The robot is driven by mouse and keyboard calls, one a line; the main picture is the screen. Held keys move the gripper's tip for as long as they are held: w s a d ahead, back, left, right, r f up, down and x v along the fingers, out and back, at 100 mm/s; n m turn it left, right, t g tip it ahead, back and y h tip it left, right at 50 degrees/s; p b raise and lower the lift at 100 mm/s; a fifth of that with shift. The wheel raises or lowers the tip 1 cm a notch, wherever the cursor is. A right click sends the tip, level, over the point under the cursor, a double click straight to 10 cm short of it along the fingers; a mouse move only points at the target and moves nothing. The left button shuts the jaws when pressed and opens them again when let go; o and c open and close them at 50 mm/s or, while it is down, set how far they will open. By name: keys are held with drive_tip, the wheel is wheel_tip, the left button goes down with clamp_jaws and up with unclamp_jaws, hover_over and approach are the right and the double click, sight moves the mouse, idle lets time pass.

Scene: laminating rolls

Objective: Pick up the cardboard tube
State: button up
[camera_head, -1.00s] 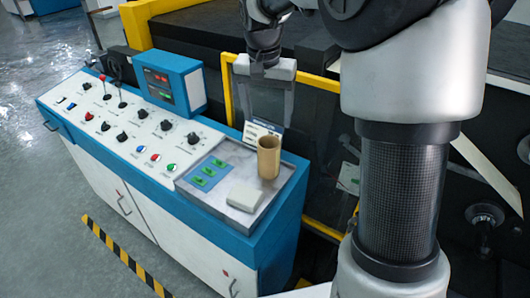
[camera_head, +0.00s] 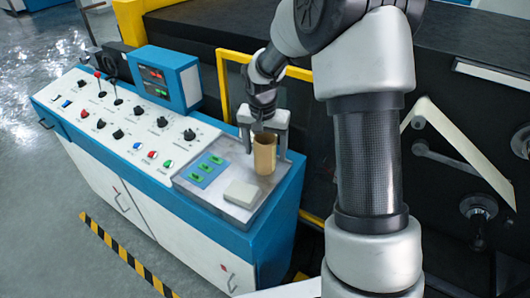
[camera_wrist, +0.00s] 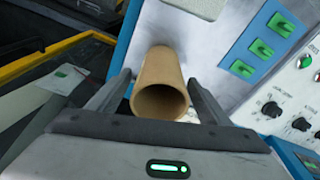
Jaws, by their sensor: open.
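The cardboard tube (camera_head: 265,155) is a tan, hollow cylinder standing upright on the grey metal tray (camera_head: 222,208) at the right end of the control console. My gripper (camera_head: 266,150) is open and comes down from above, with one finger on each side of the tube in the head view. In the wrist view the tube (camera_wrist: 160,85) shows its open end toward the camera, between the two spread fingers (camera_wrist: 158,92). A gap shows on either side of it there, wider on the right.
A screen box (camera_head: 166,77) stands at the console's back. A yellow frame (camera_head: 222,85) runs behind.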

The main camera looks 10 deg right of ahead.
drive_tip(key=shift+f, duration=0.35)
drive_tip(key=c, duration=1.1)
drive_tip(key=shift+c, duration=0.2)
drive_tip(key=shift+r, duration=0.15)
